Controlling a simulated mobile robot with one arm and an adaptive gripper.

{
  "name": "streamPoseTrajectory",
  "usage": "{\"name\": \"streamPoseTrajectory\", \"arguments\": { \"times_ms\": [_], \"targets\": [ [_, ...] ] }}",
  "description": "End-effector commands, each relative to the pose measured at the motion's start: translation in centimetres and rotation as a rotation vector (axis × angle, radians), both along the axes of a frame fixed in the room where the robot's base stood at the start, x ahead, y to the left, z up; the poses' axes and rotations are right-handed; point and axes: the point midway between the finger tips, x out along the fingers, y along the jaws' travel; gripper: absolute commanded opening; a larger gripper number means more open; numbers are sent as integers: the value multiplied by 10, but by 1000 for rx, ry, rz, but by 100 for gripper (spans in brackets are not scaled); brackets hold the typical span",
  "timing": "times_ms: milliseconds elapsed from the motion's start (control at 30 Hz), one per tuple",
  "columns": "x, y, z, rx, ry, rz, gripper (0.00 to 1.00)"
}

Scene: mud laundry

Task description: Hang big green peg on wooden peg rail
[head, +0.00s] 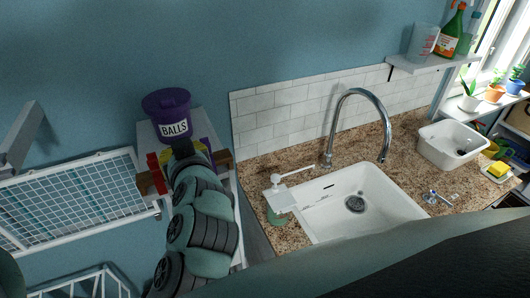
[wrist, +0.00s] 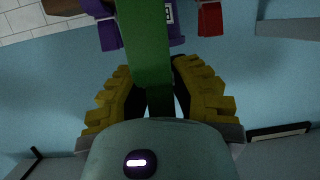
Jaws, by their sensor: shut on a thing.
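The big green peg (wrist: 148,45) is between the yellow fingers of my gripper (wrist: 158,72), which is shut on it in the wrist view. The peg reaches up past the top edge of that view. The wooden peg rail (head: 149,184) shows in the head view as a brown strip behind my arm, which hides its middle. A brown piece, likely the rail, shows in the wrist view (wrist: 62,7). A purple piece (wrist: 108,34) and a red piece (wrist: 209,20) are beside the peg's far end. I cannot tell whether the peg touches the rail.
A purple bucket marked BALLS (head: 168,116) stands just above the rail area in the head view. A white drying rack (head: 75,205) is at the left. A granite counter (head: 270,165) with a white sink (head: 320,205) and tall tap (head: 336,115) is at the right.

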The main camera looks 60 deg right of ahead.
Motion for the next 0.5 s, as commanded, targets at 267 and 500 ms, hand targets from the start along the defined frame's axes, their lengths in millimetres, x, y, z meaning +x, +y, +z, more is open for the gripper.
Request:
{"name": "streamPoseTrajectory", "arguments": {
  "times_ms": [267,500],
  "targets": [
    [20,-10,3,0,-2,7,0],
    [36,-20,5,0,-3,6,0]
  ]
}}
